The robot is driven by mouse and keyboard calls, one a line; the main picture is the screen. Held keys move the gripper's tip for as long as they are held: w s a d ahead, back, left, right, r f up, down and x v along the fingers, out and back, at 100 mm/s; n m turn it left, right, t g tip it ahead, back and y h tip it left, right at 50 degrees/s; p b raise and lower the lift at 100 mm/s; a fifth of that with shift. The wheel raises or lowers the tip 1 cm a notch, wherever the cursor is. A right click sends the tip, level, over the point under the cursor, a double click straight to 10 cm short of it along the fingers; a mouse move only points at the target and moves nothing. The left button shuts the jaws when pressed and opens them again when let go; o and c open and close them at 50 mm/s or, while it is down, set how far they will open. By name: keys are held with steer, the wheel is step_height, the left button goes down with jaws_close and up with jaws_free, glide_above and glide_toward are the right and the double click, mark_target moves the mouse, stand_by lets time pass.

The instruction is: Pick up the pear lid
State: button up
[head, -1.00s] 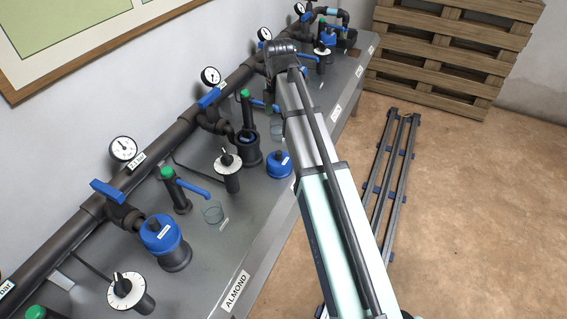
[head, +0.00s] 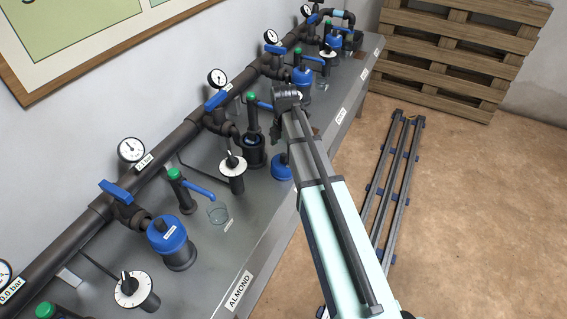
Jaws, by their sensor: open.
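A loose blue lid (head: 281,169) lies on the grey bench just right of an open black canister (head: 254,152); it is the one lid I see off its canister. I cannot read a pear label here, as my arm covers part of the bench front. My arm crosses the lid's right side in the head view. My gripper (head: 281,146) hangs below the arm's far end, close above the lid in the picture. It is dark, small and mostly hidden, and its fingertips are not clear. I see nothing held in it.
A canister with a blue lid (head: 168,236) stands nearer, by the ALMOND label (head: 240,289). The pipe (head: 160,150) with gauges runs along the wall.

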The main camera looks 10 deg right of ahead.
mark_target(284, 160)
steer(key=shift+a+f+p, duration=0.1)
steer(key=shift+f+p, duration=0.65)
steer(key=shift+f, duration=1.9)
steer(key=c, duration=0.9)
